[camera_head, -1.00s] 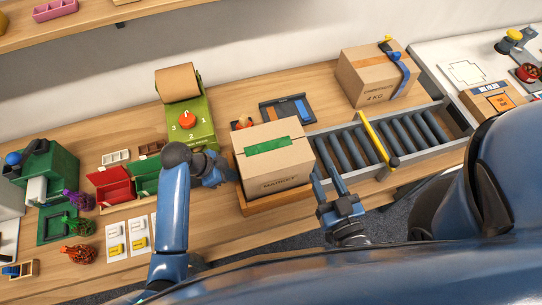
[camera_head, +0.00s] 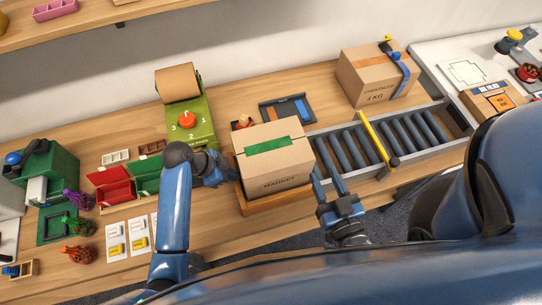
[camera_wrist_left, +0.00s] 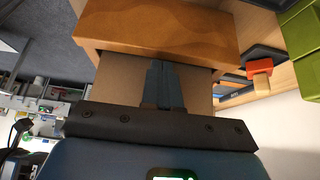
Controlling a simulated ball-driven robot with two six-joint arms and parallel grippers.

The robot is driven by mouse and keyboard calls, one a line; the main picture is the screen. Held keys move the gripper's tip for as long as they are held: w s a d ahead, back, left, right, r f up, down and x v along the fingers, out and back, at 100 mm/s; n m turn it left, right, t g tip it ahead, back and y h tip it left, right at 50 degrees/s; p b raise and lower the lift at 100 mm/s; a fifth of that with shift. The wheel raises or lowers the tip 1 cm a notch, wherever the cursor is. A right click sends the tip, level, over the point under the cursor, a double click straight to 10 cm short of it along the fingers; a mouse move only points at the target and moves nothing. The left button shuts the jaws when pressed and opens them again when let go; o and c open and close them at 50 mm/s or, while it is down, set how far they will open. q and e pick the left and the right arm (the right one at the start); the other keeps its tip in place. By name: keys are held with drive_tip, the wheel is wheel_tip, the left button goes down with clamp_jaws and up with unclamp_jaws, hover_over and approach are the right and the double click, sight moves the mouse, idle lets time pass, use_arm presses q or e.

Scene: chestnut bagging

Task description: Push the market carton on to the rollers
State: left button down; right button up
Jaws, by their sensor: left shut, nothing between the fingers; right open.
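The market carton (camera_head: 272,169) is a closed brown box with green tape on top and "MARKET" on its front. It sits on a low wooden stand (camera_head: 278,201), just left of the rollers (camera_head: 342,150). My left gripper (camera_head: 226,172) is shut and empty at the carton's left side. In the left wrist view its closed fingers (camera_wrist_left: 163,84) point at the carton's brown side (camera_wrist_left: 118,78); I cannot tell if they touch. My right gripper (camera_head: 330,182) is open, by the carton's right front corner and the near edge of the rollers.
A yellow bar (camera_head: 377,139) lies across the rollers. A chestnut carton (camera_head: 373,77) stands behind them. A green dispenser (camera_head: 191,125) with a red knob stands left of the market carton. A dark tray (camera_head: 287,108) lies behind it.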

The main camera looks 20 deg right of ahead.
use_arm(q)
drive_tip(key=shift+d, duration=2.85)
drive_tip(key=shift+d+b, duration=0.7)
drive_tip(key=shift+d, duration=2.2)
drive_tip(key=shift+d+b, duration=0.75)
drive_tip(key=shift+d, duration=2.15)
drive_tip(key=shift+d+b, duration=1.1)
drive_tip(key=shift+d, duration=1.8)
wheel_tip(320, 180, up, 16)
drive_tip(key=a+p, duration=0.1)
drive_tip(key=p, duration=1.3)
drive_tip(key=shift+a, duration=0.35)
drive_tip(key=shift+d, duration=0.1)
